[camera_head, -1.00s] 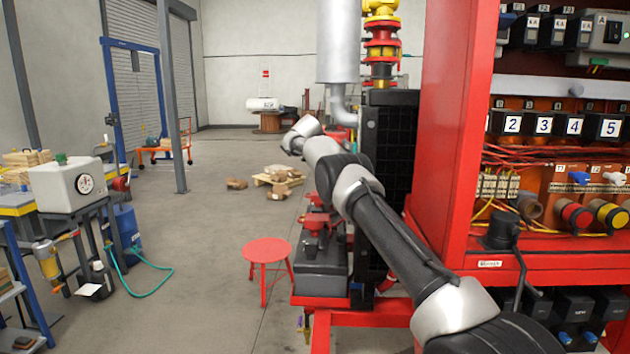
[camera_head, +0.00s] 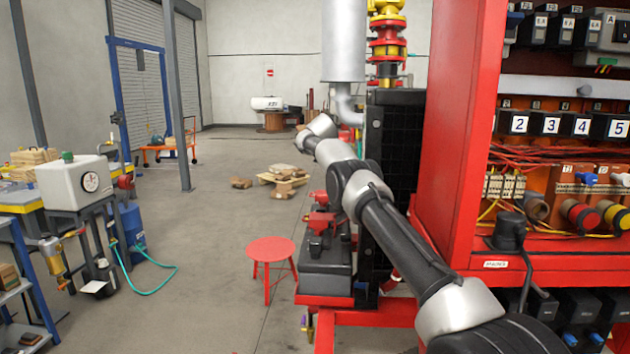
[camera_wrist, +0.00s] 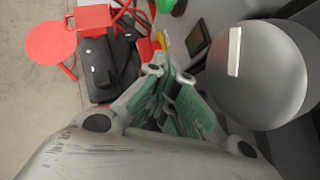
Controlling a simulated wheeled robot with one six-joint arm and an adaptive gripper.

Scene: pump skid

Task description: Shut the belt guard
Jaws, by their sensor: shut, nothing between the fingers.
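I cannot pick out the belt guard for certain in either view. A black mesh panel (camera_head: 392,150) stands upright at the end of the skid, partly behind my arm; I cannot tell whether it belongs to the guard. In the wrist view a large rounded grey body (camera_wrist: 262,85) with a white strip fills the right side, close to my fingers; what it is stays unclear. My gripper (camera_wrist: 170,76), with green-lined fingers, is shut and empty, pointing toward the skid's parts. In the head view my arm reaches forward beside the mesh panel, and the fingers are hidden.
A red stool (camera_head: 270,250) stands left of the skid's black battery box (camera_head: 325,272). A red cabinet (camera_head: 465,130) with wiring stands close on the right. A grey exhaust cylinder (camera_head: 343,40) rises beyond the arm.

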